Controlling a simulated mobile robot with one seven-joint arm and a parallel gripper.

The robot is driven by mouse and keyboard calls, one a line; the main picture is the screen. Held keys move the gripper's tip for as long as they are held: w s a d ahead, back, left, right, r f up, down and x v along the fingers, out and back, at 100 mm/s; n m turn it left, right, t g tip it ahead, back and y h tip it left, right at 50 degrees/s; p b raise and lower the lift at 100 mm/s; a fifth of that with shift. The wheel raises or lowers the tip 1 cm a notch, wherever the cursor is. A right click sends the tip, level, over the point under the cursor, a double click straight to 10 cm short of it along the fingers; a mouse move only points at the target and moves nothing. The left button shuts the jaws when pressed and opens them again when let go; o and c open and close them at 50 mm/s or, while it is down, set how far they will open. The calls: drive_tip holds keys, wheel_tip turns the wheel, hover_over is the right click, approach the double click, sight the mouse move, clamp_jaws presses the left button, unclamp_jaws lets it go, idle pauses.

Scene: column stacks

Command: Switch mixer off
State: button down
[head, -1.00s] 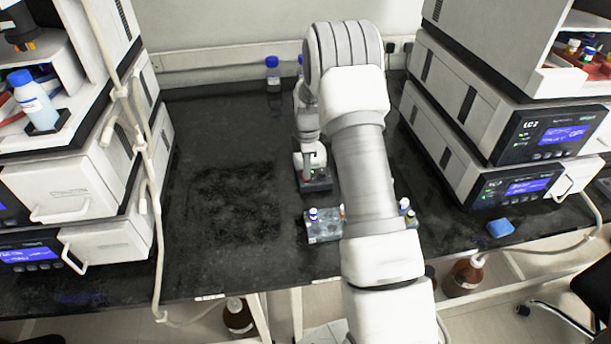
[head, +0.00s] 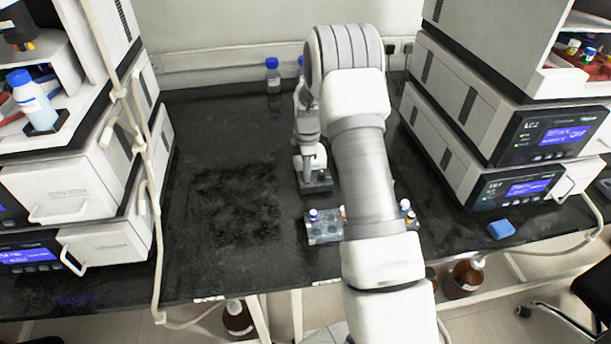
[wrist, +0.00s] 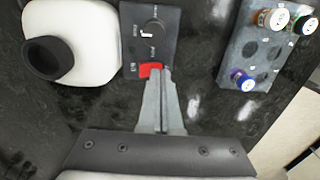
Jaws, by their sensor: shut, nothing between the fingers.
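The mixer shows in the wrist view as a white rounded body (wrist: 95,62) with a black cup-like top (wrist: 48,58) and a dark control panel (wrist: 140,38) carrying a knob and small markings. A red switch (wrist: 150,69) sits at the panel's near edge. My gripper (wrist: 161,72) is shut and empty, its fingertips right at the switch and covering part of it. Whether they press on it I cannot tell. In the head view the mixer's dark panel (head: 318,188) shows below my wrist, and my arm hides most of the mixer.
A grey vial rack (head: 322,232) stands just in front of the mixer; in the wrist view the rack (wrist: 250,50) holds capped vials. Instrument stacks (head: 65,195) and (head: 510,120) flank the bench. Blue-capped bottles (head: 273,80) stand at the back. The bench left of the mixer is clear.

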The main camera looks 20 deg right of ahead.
drive_tip(key=shift+r+p, duration=1.15)
drive_tip(key=shift+r, duration=1.1)
drive_tip(key=shift+r, duration=0.15)
drive_tip(key=s+a+r+m+t, duration=0.15)
drive_tip(key=s+r, duration=0.25)
drive_tip(key=r, duration=0.4)
drive_tip(key=s+a+r+m, duration=0.3)
drive_tip(key=s+r, duration=0.1)
drive_tip(key=r, duration=0.3)
drive_tip(key=s+a+r+m+t, duration=0.1)
drive_tip(key=s+a+r+m, duration=0.2)
drive_tip(key=r, duration=0.5)
drive_tip(key=s+a+r+m+t, duration=0.1)
drive_tip(key=s+m, duration=0.3)
drive_tip(key=s, duration=0.6)
drive_tip(key=s+a+r+m+t, duration=0.2)
drive_tip(key=s+a+r+m, duration=0.1)
drive_tip(key=s, duration=0.8)
drive_tip(key=shift+s+r+m+p, duration=0.15)
drive_tip(key=shift+r+m+p, duration=0.3)
drive_tip(key=shift+r+m, duration=0.2)
